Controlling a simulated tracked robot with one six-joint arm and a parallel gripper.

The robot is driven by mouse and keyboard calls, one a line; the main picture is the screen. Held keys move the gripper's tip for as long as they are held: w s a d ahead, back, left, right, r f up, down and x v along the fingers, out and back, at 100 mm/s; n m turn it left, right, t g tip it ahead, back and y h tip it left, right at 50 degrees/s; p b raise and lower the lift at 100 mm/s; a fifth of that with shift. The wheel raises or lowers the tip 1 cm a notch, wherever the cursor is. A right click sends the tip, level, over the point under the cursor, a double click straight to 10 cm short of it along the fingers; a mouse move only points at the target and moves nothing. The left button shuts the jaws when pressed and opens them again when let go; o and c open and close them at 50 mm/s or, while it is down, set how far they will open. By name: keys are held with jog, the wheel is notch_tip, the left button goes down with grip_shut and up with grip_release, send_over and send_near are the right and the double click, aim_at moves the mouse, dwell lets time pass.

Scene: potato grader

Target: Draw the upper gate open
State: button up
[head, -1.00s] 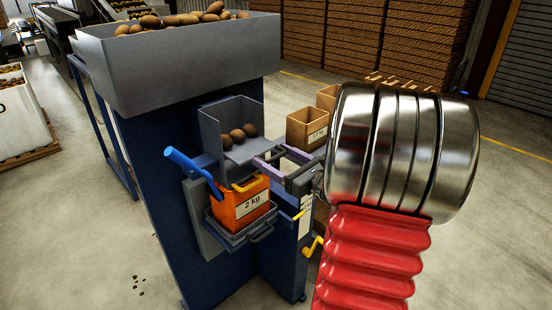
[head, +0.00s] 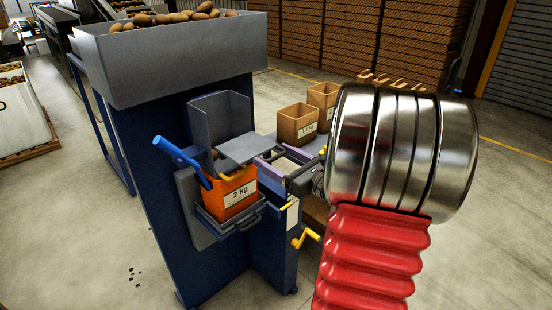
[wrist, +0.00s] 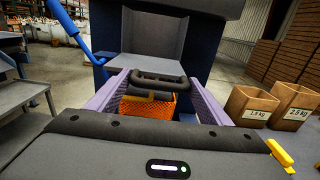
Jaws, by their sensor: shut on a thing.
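The upper gate is a flat grey plate (head: 250,147) sticking out to the right from an open grey weighing chamber (head: 218,120). No potatoes show on it. My gripper (head: 268,154), with long lilac fingers, is shut on the gate's dark handle; in the wrist view the fingers (wrist: 158,80) close around the dark handle bars. Below stands an orange 2 kg container (head: 232,195), partly seen beneath the handles in the wrist view (wrist: 165,108). The inside of the container is mostly hidden.
A blue lever (head: 178,152) rises left of the container. The grey hopper (head: 170,60) above holds potatoes. Cardboard boxes (head: 298,123) stand behind my gripper. A yellow crank (head: 305,237) sits low at the right. Floor in front is clear.

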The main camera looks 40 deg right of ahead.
jog(key=shift+s+d, duration=0.15)
jog(key=shift+d, duration=0.1)
jog(key=o, duration=1.1)
jog(key=shift+s, duration=0.1)
jog(key=shift+o, duration=0.5)
jog(key=shift+a, duration=0.1)
jog(key=s, duration=1.3)
jog(key=shift+s, duration=0.4)
